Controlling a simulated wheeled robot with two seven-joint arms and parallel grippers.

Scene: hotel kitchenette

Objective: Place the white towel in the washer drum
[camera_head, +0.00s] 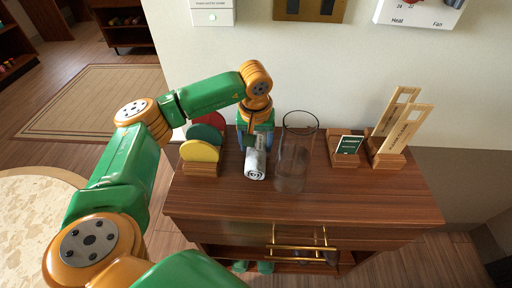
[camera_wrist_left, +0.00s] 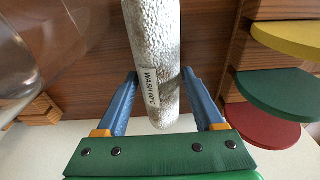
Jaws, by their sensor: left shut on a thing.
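The white towel (camera_head: 255,168) is a rolled bundle lying on the wooden cabinet top, with its spiral end facing me. In the left wrist view the towel (camera_wrist_left: 153,35) has a rough white surface and a small "WASH 60°C" tag. My left gripper (camera_head: 257,142) reaches down at its far end. Its blue fingers (camera_wrist_left: 160,82) lie on either side of the towel and are shut on it. No washer drum can be made out in either view. My right gripper is not in view.
A clear glass cylinder (camera_head: 293,160) stands close right of the towel. A rack with red, green and yellow discs (camera_head: 199,152) stands close left. Wooden holders with cards (camera_head: 390,150) are farther right. The cabinet top's front (camera_head: 300,205) is bare, above a brass handle (camera_head: 300,249).

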